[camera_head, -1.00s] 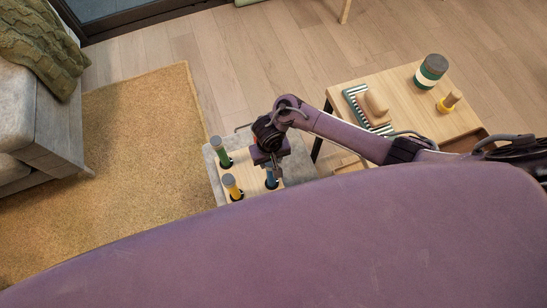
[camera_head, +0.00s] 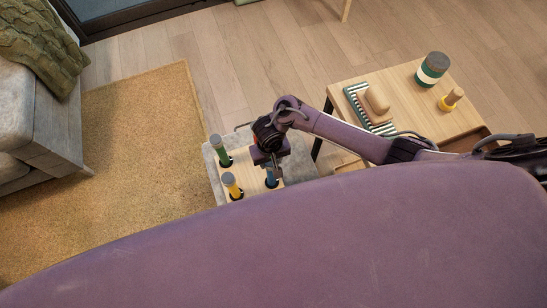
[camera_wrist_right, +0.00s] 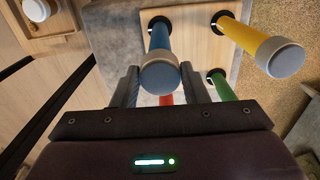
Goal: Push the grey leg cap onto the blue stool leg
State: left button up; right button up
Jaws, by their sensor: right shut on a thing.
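The overturned stool has a light wood seat (camera_head: 238,172) with its legs pointing up. Its blue leg (camera_wrist_right: 160,38) shows in the right wrist view and partly under my gripper in the head view (camera_head: 271,179). The grey leg cap (camera_wrist_right: 160,79) is at the free end of the blue leg, in line with it. I cannot tell how far it is seated. My right gripper (camera_wrist_right: 160,88) is shut on the cap, one finger on each side. In the head view my right gripper (camera_head: 269,158) hides the cap. My left gripper is not in view.
The yellow leg (camera_head: 233,188) and green leg (camera_head: 221,153) stand close by with grey caps. A red leg (camera_wrist_right: 166,99) shows between the fingers.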

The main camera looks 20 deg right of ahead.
jog(key=shift+f+b, duration=0.4)
jog(key=shift+f, duration=0.25)
jog(key=o, duration=1)
